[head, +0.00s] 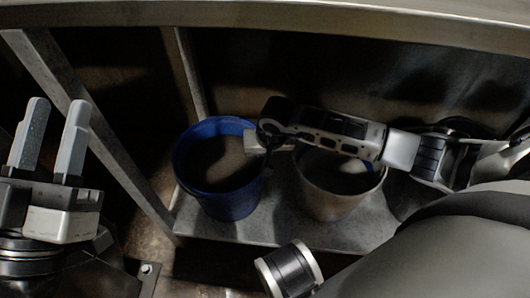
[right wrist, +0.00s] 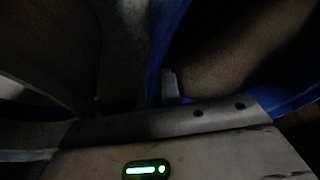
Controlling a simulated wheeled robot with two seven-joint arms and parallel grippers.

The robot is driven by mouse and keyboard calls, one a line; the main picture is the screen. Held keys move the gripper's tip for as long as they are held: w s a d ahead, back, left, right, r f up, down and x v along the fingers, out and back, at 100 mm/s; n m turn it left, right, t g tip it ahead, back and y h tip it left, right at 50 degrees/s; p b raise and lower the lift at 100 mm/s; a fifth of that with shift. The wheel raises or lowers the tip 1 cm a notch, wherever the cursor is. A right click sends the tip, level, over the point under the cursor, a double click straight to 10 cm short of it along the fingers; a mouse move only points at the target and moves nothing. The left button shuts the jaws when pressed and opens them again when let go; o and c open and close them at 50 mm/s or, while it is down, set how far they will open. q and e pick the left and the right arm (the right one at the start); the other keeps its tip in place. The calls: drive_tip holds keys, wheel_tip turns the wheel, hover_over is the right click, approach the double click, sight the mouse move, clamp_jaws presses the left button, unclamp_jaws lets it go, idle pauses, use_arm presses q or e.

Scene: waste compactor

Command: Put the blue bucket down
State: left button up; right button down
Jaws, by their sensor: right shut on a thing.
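The blue bucket (head: 231,203) stands upright on, or just above, the low metal shelf in the head view; I cannot tell whether its base touches. My right gripper (head: 257,143) reaches in from the right and is shut on the bucket's right rim.
A grey-white bucket (head: 335,200) stands right of the blue one, under my right arm. The metal shelf (head: 290,225) has bare room in front of the buckets. A slanted metal leg (head: 110,160) is on the left, and a table edge (head: 330,18) runs above.

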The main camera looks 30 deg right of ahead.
use_arm(q)
drive_tip(key=shift+s+d+r+m+h, duration=0.1)
drive_tip(key=shift+s+r+m+h, duration=0.15)
drive_tip(key=shift+r+m+h, duration=0.5)
use_arm(e)
drive_tip(key=shift+w+a, duration=0.15)
drive_tip(key=shift+w, duration=0.2)
drive_tip(key=shift+f, duration=0.1)
drive_tip(key=c, duration=1.6)
unclamp_jaws()
drive_tip(key=shift+s+f, duration=0.3)
use_arm(q)
drive_tip(key=shift+m, duration=0.25)
